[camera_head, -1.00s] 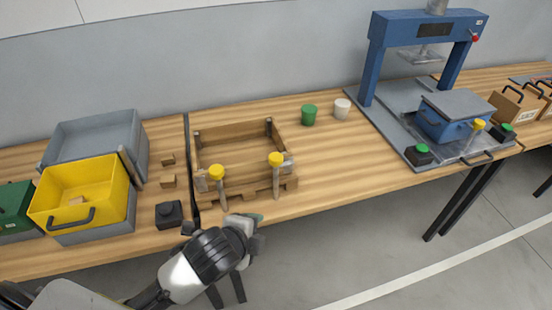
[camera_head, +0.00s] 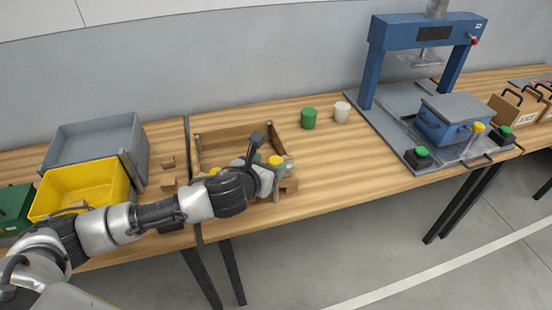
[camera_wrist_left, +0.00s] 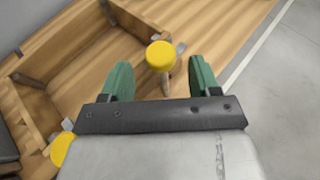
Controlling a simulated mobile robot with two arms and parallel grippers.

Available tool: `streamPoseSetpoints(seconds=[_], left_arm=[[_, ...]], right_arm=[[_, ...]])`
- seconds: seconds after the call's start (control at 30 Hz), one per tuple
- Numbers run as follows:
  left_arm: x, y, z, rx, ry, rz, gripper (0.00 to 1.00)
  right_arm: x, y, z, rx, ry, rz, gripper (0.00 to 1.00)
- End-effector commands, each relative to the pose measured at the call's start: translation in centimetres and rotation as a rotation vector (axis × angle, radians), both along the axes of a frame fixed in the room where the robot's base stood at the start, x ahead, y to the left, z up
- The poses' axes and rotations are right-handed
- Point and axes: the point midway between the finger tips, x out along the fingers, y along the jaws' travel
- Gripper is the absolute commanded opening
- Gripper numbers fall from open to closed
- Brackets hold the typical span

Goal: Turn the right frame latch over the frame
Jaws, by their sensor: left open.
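The right frame latch, with its yellow knob (camera_head: 276,160), stands at the front right corner of the wooden frame (camera_head: 222,135). In the left wrist view the yellow knob (camera_wrist_left: 160,56) sits on a pale stem between two green fingers, with space on both sides. My left gripper (camera_head: 270,167) is open around or just short of it; contact is not visible. The left latch's yellow knob (camera_wrist_left: 63,149) shows at the lower left of the wrist view and is mostly hidden behind my arm in the head view. My right gripper is out of view.
A yellow bin (camera_head: 80,187) and a grey bin (camera_head: 98,140) stand at left, with small wood blocks nearby. A green cup (camera_head: 308,118) and a white cup (camera_head: 342,112) stand behind right. A blue press (camera_head: 376,60) is farther right. The bench between is clear.

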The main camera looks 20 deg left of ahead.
Motion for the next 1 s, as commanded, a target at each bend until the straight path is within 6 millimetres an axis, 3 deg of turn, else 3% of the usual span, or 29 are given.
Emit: streamPoseSetpoints(seconds=[0.1,0.3,0.67,1.0], left_arm=[[2.0,-0.4,-0.7,-0.001,0.0,0.001,0.62],[3.9,-0.8,-1.6,-0.002,-0.001,0.001,0.62],[4.4,-0.8,-1.8,-0.001,-0.001,0.0,0.62],[4.4,-0.8,-1.8,-0.002,0.0,0.001,0.16]], right_arm=[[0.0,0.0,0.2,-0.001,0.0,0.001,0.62],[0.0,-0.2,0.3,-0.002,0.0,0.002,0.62],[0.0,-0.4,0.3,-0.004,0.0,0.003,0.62],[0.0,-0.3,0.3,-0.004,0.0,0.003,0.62]])
